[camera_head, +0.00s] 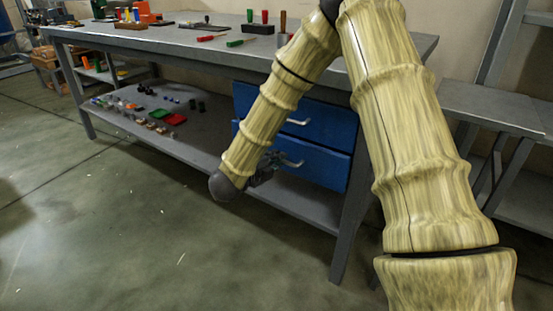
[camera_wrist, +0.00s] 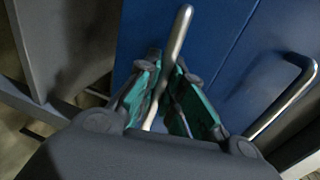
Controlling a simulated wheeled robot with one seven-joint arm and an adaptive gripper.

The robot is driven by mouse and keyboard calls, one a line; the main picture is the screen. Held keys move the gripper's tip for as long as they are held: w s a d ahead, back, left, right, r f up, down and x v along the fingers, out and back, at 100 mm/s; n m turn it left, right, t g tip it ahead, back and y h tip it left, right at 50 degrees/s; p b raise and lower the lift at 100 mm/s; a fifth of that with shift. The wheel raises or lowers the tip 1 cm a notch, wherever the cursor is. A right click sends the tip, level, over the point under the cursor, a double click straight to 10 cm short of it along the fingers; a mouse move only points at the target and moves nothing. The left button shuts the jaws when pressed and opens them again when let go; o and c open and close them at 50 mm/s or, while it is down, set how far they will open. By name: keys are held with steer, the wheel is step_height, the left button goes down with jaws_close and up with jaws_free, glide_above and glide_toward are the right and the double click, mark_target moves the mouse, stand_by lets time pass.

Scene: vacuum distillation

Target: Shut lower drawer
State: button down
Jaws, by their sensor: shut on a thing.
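The lower drawer (camera_head: 325,168) is a blue front under the table, below the matching upper drawer (camera_head: 328,125). I cannot tell whether a gap shows behind the lower front. My gripper (camera_head: 272,163) is at the lower drawer's handle (camera_head: 292,164), partly hidden by my arm. In the wrist view, my gripper (camera_wrist: 167,68) has its green-padded fingers shut on this metal bar handle (camera_wrist: 180,32). The lower drawer's blue front (camera_wrist: 220,25) lies behind the fingers. The upper drawer's handle (camera_wrist: 290,97) is to the right, apart from my fingers.
The grey workbench (camera_head: 150,42) carries tools and small items on top. Its lower shelf (camera_head: 215,125) holds several small coloured parts left of the drawers. A bench leg (camera_head: 347,235) stands right of the drawers. The floor (camera_head: 130,230) in front is clear.

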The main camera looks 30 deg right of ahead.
steer(key=shift+r+p+x, duration=0.25)
steer(key=shift+p+x, duration=0.45)
steer(key=shift+x, duration=0.55)
steer(key=shift+r, duration=0.1)
steer(key=c, duration=1.5)
jaws_free()
steer(key=shift+d, duration=0.1)
steer(key=shift+c, duration=0.2)
steer(key=v, duration=1.2)
